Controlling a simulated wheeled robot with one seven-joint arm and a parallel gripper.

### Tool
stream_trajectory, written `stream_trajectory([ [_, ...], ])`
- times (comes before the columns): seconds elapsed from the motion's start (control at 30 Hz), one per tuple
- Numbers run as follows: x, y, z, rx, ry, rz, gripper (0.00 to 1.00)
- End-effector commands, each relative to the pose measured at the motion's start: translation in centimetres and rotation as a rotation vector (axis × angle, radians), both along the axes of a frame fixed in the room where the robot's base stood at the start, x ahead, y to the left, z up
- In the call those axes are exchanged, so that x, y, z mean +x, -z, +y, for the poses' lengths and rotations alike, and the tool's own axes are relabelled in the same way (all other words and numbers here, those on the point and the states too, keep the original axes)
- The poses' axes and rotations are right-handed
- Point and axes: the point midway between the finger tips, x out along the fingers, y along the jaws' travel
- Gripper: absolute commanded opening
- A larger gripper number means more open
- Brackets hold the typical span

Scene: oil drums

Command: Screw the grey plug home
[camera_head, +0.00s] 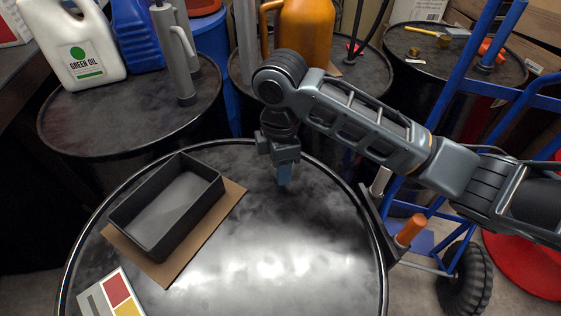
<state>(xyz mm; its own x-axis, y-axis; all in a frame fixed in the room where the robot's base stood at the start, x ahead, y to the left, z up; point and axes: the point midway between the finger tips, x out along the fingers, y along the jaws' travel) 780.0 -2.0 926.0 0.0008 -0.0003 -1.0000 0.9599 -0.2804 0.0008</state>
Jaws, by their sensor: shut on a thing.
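My gripper (285,180) points straight down at the black drum lid (290,245), right of the dark tray. Its blue-grey fingertips are close together, at or just above the lid near its far rim. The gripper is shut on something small. The grey plug and the opening it fits are not clearly visible, being hidden by the fingers, so I cannot tell how deep the plug sits or whether it is tilted.
A dark open tray (190,219), looking empty, sits on cardboard (204,228) at the lid's left. A colour card (118,291) lies near the front. A blue hand truck (465,70) stands right.

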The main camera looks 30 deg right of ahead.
Motion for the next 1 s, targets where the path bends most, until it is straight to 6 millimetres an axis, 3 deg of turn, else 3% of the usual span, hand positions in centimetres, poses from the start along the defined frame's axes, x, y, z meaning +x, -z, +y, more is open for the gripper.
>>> stream_trajectory([
  [0.1,-0.11,-0.75,0.2,0.006,0.164,0.002,0.1],
  [0.3,-0.11,-0.04,0.23,0.003,0.438,0.002,0.1],
  [0.73,-0.03,-0.04,0.12,0.002,0.534,-0.002,0.1],
  [0.93,-0.15,0.06,0.35,0.005,0.831,0.003,0.1],
  [1.0,-0.13,0.06,0.33,0.003,0.932,0.001,0.0],
])
